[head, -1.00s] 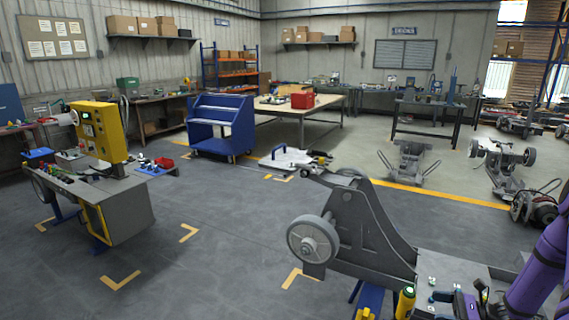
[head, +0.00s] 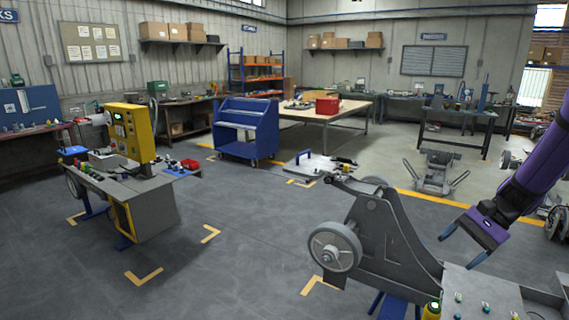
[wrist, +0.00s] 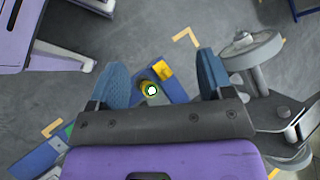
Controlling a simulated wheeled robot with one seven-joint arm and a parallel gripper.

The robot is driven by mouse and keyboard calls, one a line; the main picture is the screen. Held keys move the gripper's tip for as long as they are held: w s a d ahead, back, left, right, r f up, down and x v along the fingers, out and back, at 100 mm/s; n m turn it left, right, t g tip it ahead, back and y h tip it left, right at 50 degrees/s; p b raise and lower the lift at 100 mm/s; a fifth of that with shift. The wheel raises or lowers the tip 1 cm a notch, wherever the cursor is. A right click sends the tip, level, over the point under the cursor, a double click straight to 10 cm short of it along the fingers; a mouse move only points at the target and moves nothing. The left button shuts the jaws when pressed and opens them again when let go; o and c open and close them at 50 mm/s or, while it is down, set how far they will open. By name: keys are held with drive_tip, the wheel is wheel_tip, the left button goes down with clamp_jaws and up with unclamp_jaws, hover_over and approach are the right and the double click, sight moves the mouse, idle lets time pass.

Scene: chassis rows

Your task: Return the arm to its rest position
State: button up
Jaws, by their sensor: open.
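My purple arm comes in from the right edge in the head view. My gripper (head: 456,251) hangs from it, its two blue fingers spread apart and pointing down to the left. It is above the grey chassis (head: 385,245) and its flat plate, clear of both. In the wrist view my gripper (wrist: 162,62) shows its fingers apart with nothing held between them. Well below them is a yellow-green bottle with a white top (wrist: 151,91) by a blue stand. The bottle (head: 431,311) also shows at the bottom of the head view.
A grey chassis wheel (head: 334,247) faces left. A grey workstation with a yellow control box (head: 130,133) stands at left. A blue cart (head: 247,128) and a table (head: 320,109) are behind. More chassis (head: 436,173) stand at right. The middle floor is open.

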drive_tip(key=s+a+r+n+t+h, duration=0.3)
drive_tip(key=s+a+r+n+h, duration=0.1)
drive_tip(key=s+r, duration=0.6)
drive_tip(key=s+a+r+n+t+h, duration=0.3)
drive_tip(key=s+a+r+n+h, duration=0.2)
drive_tip(key=s+r, duration=0.5)
drive_tip(key=shift+s+a+n+t, duration=0.3)
drive_tip(key=shift+s+a+n, duration=0.2)
drive_tip(key=shift+s+n, duration=0.15)
